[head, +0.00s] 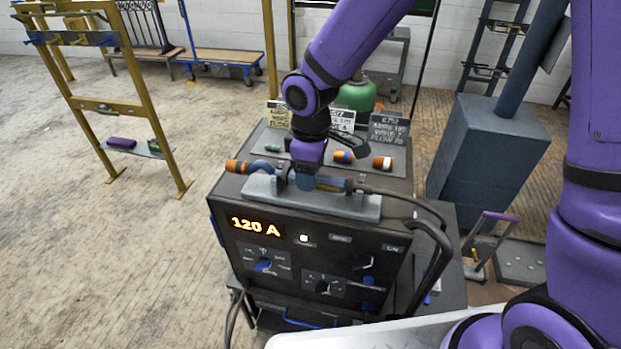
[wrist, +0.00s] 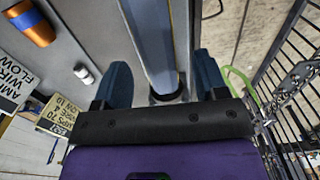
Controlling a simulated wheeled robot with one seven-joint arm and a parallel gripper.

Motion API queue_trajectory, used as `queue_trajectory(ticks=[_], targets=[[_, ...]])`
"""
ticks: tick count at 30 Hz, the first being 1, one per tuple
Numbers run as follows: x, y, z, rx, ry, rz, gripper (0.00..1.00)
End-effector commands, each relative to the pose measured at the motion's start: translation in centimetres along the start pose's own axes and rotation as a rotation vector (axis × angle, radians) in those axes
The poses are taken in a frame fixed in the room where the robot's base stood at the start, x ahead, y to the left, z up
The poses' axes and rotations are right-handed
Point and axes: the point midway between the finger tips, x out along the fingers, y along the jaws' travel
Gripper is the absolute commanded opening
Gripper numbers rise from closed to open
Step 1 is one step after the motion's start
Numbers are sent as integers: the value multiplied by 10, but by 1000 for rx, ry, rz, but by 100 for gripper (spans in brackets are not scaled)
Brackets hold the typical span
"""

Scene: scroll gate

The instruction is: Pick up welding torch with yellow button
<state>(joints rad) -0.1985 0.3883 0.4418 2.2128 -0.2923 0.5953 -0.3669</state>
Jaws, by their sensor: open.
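A welding torch (head: 333,183) lies in a grey cradle (head: 350,206) on top of the welding machine, its orange nozzle (head: 237,166) pointing left and its dark cable leaving to the right. No yellow button is visible on it. My gripper (head: 305,182) is down at the middle of the torch, hiding part of its handle. In the wrist view my gripper (wrist: 160,72) is open, with one dark blue finger on each side of a long grey-blue bar (wrist: 150,40), seemingly the torch handle or cradle. I cannot tell whether the fingers touch it.
The machine front (head: 300,260) shows "120 A" and several knobs. Behind the torch are small orange parts (head: 382,163) and signs (head: 388,128). A green cylinder (head: 357,96) stands behind; a blue-grey column base (head: 490,150) stands right. Floor at left is clear before a yellow frame (head: 110,105).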

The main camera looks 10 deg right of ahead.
Motion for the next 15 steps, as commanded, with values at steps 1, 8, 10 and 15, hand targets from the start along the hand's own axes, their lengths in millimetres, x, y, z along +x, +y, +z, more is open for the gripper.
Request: queue_trajectory(ticks=[1, 8, 10, 15], targets=[[7, -1, 0, -2, -1, -2, 66], [20, 0, 0, 1, 0, 0, 66], [20, 0, 0, 0, 1, 1, 66], [20, 0, 0, 0, 1, 1, 50]])
